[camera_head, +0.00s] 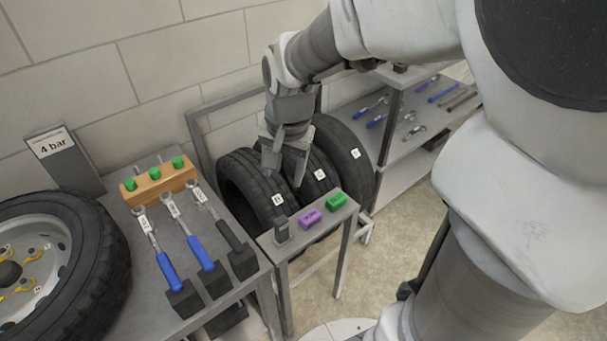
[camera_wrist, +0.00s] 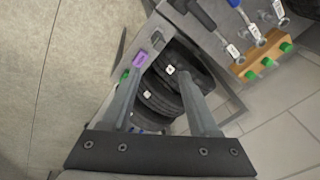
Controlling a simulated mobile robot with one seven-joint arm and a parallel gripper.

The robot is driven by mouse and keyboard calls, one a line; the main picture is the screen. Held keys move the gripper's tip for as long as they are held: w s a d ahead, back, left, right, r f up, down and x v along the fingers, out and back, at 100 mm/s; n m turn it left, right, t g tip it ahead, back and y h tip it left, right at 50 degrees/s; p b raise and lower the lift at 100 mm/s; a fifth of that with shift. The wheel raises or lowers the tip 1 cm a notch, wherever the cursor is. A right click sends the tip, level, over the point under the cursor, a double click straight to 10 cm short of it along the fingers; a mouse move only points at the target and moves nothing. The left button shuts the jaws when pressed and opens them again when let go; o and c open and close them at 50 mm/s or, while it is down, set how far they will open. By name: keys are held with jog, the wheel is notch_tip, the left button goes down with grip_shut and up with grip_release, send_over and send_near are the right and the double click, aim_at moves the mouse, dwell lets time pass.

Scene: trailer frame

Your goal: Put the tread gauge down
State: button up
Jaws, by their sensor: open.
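My gripper (camera_head: 284,176) is open, with its fingers pointing down in front of the upright tyres. In the wrist view my gripper (camera_wrist: 160,85) shows nothing held between its two spread fingers. I cannot tell for sure which of these pieces is the tread gauge.
Three labelled tyres (camera_head: 261,193) stand in a rack behind the stand. Left are a bench with torque wrenches (camera_head: 205,247), a wooden block with green caps (camera_head: 160,184), a "4 bar" sign (camera_head: 56,146) and a wheel (camera_head: 70,262). A tool shelf (camera_head: 404,150) stands behind.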

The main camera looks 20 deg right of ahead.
jog(key=s+r+n+t, duration=0.3)
jog(key=s+r+n, duration=0.5)
jog(key=s, duration=0.5)
jog(key=shift+s+d, duration=0.15)
jog(key=shift+s, duration=0.1)
jog(key=shift+r, duration=0.1)
